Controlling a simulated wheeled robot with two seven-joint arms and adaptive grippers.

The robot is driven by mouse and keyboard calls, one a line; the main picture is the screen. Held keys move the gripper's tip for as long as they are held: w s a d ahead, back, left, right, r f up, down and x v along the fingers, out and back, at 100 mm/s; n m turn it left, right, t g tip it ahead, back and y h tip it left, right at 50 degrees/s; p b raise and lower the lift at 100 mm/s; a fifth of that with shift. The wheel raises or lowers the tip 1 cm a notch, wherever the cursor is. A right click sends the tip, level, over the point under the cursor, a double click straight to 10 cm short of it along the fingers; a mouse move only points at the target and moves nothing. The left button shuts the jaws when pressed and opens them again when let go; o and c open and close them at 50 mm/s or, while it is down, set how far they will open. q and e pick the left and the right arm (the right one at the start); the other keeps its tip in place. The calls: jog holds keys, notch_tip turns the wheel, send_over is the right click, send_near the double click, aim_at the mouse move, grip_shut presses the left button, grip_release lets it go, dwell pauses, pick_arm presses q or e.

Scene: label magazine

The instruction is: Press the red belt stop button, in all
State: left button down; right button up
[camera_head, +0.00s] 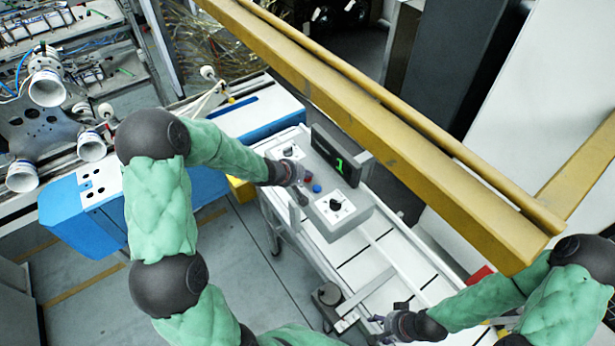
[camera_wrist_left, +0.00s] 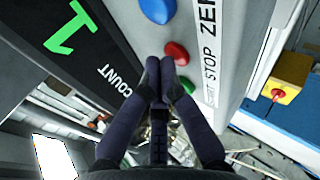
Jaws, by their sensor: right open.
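The grey control panel (camera_head: 322,215) carries a red button (camera_head: 309,181) and a blue button (camera_head: 317,189). In the left wrist view the red button (camera_wrist_left: 177,52) sits between the blue button (camera_wrist_left: 157,10) and a green button (camera_wrist_left: 187,86), beside printed words including STOP and ZERO. My left gripper (camera_head: 302,187) is at the panel, its fingertips together in the left wrist view (camera_wrist_left: 160,64), right beside the red button and overlapping its edge; I cannot tell if they touch. The counter display (camera_head: 337,157) reads a green 1. My right gripper (camera_head: 382,328) is open, low in the head view, away from the panel.
Black knobs (camera_head: 336,205) stand on white plates on the panel. A yellow beam (camera_head: 400,143) crosses behind it. A white conveyor (camera_head: 385,265) runs below. A blue-sided machine (camera_head: 85,215) is at left. A yellow box with a red knob (camera_wrist_left: 281,88) shows in the left wrist view.

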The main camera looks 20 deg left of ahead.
aim_at(306, 180)
pick_arm(q)
jog(key=shift+r+p, duration=0.9)
jog(key=shift+p, duration=0.2)
notch_tip(306, 180, up, 5)
jog(key=p, duration=0.6)
dwell(0.5)
